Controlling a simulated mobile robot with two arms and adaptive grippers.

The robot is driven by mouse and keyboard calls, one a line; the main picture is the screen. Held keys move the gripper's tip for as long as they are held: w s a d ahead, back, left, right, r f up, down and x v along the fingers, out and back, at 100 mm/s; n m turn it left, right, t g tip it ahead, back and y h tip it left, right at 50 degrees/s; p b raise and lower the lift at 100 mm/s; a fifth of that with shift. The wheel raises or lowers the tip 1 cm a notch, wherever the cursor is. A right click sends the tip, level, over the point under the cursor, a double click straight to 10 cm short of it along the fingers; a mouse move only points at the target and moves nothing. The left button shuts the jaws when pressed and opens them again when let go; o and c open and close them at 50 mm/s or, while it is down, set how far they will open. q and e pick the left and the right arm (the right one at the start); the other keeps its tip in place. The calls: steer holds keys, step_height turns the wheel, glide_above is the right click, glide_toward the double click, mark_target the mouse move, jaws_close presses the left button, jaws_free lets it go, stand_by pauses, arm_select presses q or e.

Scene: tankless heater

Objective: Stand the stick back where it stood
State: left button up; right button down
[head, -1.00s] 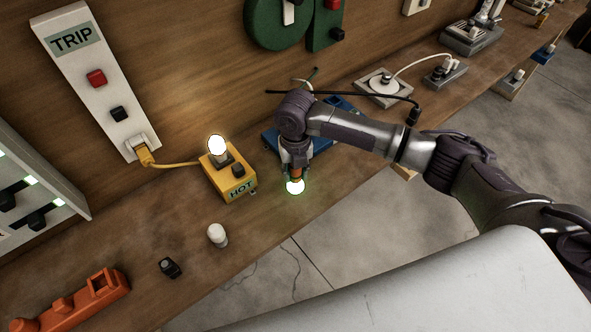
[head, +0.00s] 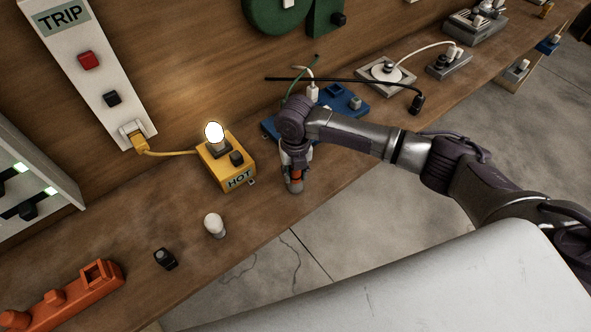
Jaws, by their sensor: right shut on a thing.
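The stick's orange part and dull grey tip point down below the fingers; the rest is hidden by my gripper and wrist. I cannot tell whether the tip touches the bench. The place where the stick stood is not evident in this view. My left gripper is not in view.
The yellow HOT box (head: 221,168) carries a lit bulb. A blue unit (head: 340,100) lies partly behind my right arm. A white-topped piece (head: 214,225), a small black piece (head: 166,258) and an orange block (head: 65,297) lie left along the wooden bench (head: 120,215).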

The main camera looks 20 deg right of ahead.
steer(key=shift+f+b, duration=0.3)
steer(key=shift+f, duration=0.2)
stand_by(0.5)
steer(key=c, duration=0.7)
jaws_free()
step_height(320, 180, up, 12)
steer(key=shift+r, duration=0.1)
